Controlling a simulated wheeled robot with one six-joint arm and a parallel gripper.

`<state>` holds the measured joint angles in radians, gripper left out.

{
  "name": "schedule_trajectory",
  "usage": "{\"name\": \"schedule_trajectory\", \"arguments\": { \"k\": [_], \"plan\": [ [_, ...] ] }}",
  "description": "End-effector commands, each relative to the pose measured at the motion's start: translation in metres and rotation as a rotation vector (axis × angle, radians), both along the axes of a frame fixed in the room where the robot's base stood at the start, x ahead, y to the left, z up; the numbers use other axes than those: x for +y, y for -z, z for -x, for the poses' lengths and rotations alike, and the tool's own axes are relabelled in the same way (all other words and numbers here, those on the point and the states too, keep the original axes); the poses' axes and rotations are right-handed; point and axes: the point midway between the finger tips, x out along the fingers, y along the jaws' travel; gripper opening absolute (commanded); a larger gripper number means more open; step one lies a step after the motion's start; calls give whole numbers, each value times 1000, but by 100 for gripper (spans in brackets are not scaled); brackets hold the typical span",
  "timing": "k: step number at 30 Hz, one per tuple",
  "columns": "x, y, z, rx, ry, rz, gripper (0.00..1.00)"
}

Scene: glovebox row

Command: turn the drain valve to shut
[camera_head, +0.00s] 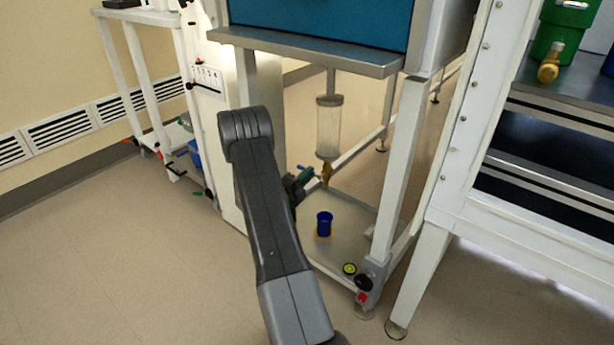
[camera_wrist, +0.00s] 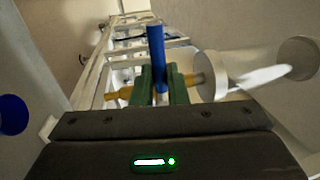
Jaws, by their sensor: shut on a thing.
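The drain valve is a brass fitting (camera_head: 326,174) below a clear cylinder (camera_head: 329,120) under the blue-fronted glovebox. Its blue lever (camera_head: 306,171) sticks out to the left, roughly crosswise to the upright pipe. In the wrist view, the brass body (camera_wrist: 121,95) shows on both sides of my gripper (camera_wrist: 162,82), and the cylinder (camera_wrist: 209,75) lies to the right. The green fingers are shut on the blue lever (camera_wrist: 156,45), whose end reaches past them. In the head view my gripper (camera_head: 300,182) is beside the valve, partly hidden by my arm.
A blue cup (camera_head: 324,224) stands on the lower shelf (camera_head: 345,245) below the valve; a blue shape (camera_wrist: 13,115) shows at the wrist view's left edge. White frame legs (camera_head: 398,165) stand to the right. Open floor (camera_head: 130,260) lies to the left.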

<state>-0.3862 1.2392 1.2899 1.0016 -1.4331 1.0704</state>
Motion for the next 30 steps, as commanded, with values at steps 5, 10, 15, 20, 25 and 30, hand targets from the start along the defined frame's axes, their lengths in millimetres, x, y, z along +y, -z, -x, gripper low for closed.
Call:
{"name": "schedule_trajectory", "arguments": {
  "k": [5,10,15,20,25,30],
  "plan": [
    [0,0,0,-1,1,0,35],
    [0,0,0,-1,1,0,35],
    [4,0,5,1,-1,1,35],
    [20,4,26,4,-3,3,35],
    [44,12,57,3,-3,2,35],
    [63,19,86,2,-3,1,35]
  ]
}}
